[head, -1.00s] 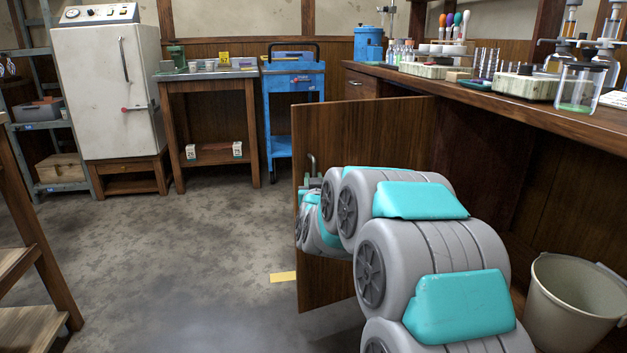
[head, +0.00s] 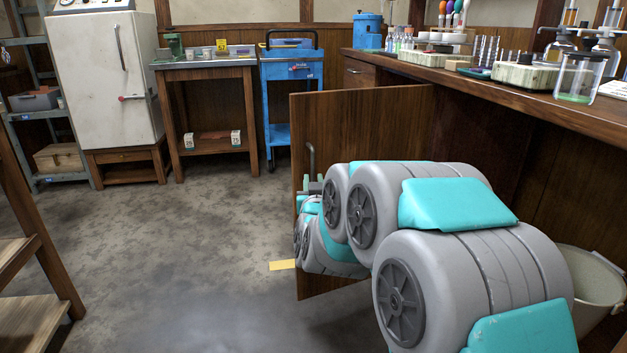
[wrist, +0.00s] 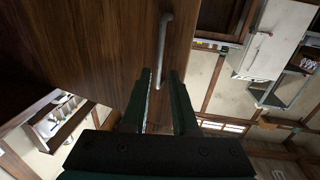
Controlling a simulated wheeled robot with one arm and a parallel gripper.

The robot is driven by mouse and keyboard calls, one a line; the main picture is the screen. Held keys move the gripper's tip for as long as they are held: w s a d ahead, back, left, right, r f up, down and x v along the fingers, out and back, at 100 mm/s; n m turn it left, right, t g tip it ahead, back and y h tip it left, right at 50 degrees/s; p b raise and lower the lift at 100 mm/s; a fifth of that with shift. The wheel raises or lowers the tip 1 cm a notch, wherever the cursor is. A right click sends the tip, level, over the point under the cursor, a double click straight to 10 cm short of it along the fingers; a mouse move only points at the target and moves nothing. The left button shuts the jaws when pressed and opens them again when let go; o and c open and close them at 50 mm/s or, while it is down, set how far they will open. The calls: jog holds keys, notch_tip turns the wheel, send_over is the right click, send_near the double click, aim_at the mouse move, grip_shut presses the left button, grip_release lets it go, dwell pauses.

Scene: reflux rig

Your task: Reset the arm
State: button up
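My gripper (wrist: 161,73) shows in the wrist view with its two dark green fingers apart and nothing clamped between them. A grey bar handle (wrist: 163,45) on a wooden cabinet door (wrist: 95,40) lies ahead of the fingertips, its lower end in line with the gap; I cannot tell how far off it is. In the head view the door (head: 365,120) stands swung open below the bench, with its handle (head: 311,158) near its left edge. My grey and teal arm reaches low in front of the door and hides much of it.
A long bench (head: 480,75) with glassware runs along the right. A bucket (head: 590,290) stands on the floor beneath it. A blue cart (head: 290,95), a side table (head: 205,70) and a white cabinet (head: 108,80) line the back. Floor at left centre is clear.

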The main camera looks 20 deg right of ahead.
jog(key=shift+a, duration=0.1)
jog(key=s+a+f+n+g+y+p, duration=0.2)
jog(key=s+a+f+g+y+p, duration=0.15)
jog(key=s+a, duration=0.35)
jog(key=s+a+f+n+g+y+p, duration=0.1)
jog(key=s+a+f+g+y+p, duration=0.15)
jog(key=s+a+g, duration=0.45)
jog(key=s+d+r+g+p, duration=0.1)
jog(key=s+g+p, duration=0.3)
jog(key=s, duration=2.9)
jog(key=r+g, duration=0.1)
jog(key=g, duration=0.3)
jog(key=shift+r+n, duration=0.15)
jog(key=shift+n, duration=0.25)
